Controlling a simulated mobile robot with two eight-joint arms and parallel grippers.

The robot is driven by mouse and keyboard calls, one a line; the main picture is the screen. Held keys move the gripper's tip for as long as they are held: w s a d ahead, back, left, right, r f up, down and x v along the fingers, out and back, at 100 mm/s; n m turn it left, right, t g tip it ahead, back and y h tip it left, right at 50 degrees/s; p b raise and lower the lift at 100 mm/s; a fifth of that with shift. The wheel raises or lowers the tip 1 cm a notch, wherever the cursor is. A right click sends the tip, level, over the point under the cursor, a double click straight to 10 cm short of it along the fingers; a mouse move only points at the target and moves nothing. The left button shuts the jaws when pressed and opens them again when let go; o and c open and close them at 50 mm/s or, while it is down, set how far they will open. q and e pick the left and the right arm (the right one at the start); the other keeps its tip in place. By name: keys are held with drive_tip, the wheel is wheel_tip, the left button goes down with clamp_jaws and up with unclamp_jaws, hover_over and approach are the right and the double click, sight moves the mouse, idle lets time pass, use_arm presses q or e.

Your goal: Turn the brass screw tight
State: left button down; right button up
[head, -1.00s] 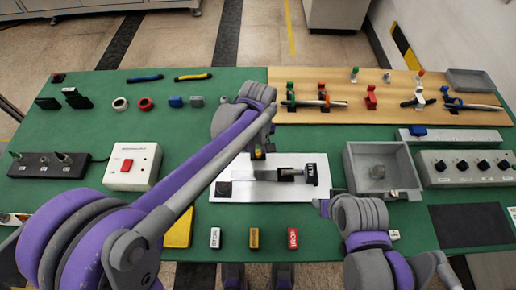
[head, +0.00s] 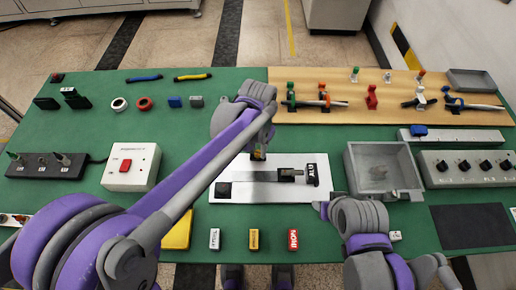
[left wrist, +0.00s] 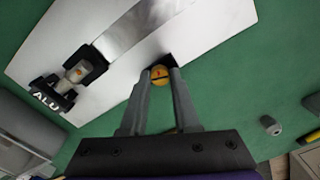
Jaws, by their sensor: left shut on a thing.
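The brass screw (left wrist: 159,73) has a round slotted head and sits at the edge of the white plate (left wrist: 135,68), beside a dark block. My left gripper (left wrist: 160,80) has its two fingers on either side of the screw head and is shut on it. In the head view, the screw (head: 258,156) shows small below my left wrist, at the back of the plate. A grey bar with black blocks (head: 290,176) lies across the plate, beside a black tag marked ALU. My right gripper (head: 320,209) is low beside the plate's right corner; its fingers are too small to read.
A grey open bin (head: 352,183) stands right of the plate. A white box with a red button (head: 113,167) is on the left. Small labelled blocks (head: 254,239) lie in front. A wooden board (head: 390,110) with tools is at the back right.

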sight(258, 153)
use_arm(q)
drive_tip(key=m, duration=0.6)
use_arm(e)
drive_tip(key=shift+f, duration=0.25)
use_arm(q)
drive_tip(key=m, duration=0.6)
drive_tip(key=shift+b, duration=0.4)
use_arm(e)
drive_tip(key=shift+s+f, duration=0.1)
drive_tip(key=shift+f, duration=0.1)
use_arm(q)
drive_tip(key=c, duration=0.6)
unclamp_jaws()
drive_tip(key=shift+c, duration=0.2)
drive_tip(key=shift+r, duration=0.1)
use_arm(e)
drive_tip(key=shift+r+p, duration=0.5)
drive_tip(key=shift+r, duration=0.05)
use_arm(q)
wheel_tip(258, 153, up, 11)
